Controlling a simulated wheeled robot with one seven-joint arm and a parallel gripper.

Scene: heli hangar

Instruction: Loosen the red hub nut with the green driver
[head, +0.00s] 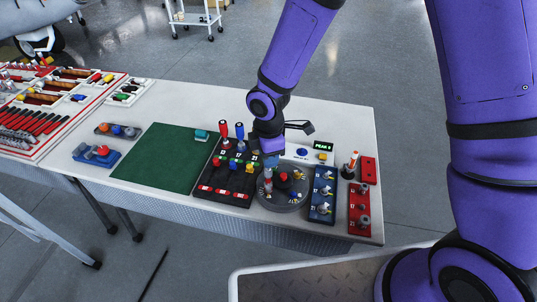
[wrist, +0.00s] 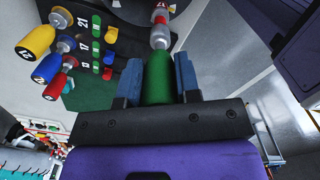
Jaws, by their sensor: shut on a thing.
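My gripper (wrist: 157,85) is shut on the green driver (wrist: 157,72), its blue fingers on either side of the handle. In the head view my gripper (head: 268,150) is above the left part of the round grey hub (head: 287,204), with the driver pointing down. The driver's grey socket (wrist: 160,40) reaches toward a red-marked piece (wrist: 160,16) at the hub. In the head view a red piece (head: 267,186) shows below the socket. I cannot tell whether the socket is seated on it. A red knob (head: 283,177) stands at the hub's middle.
Left of the hub is a black rack (head: 225,184) with red, blue and yellow handled drivers, close to my gripper. Right are a blue block (head: 322,207) and a red block (head: 353,222). A PEAK display (head: 322,146) stands behind.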

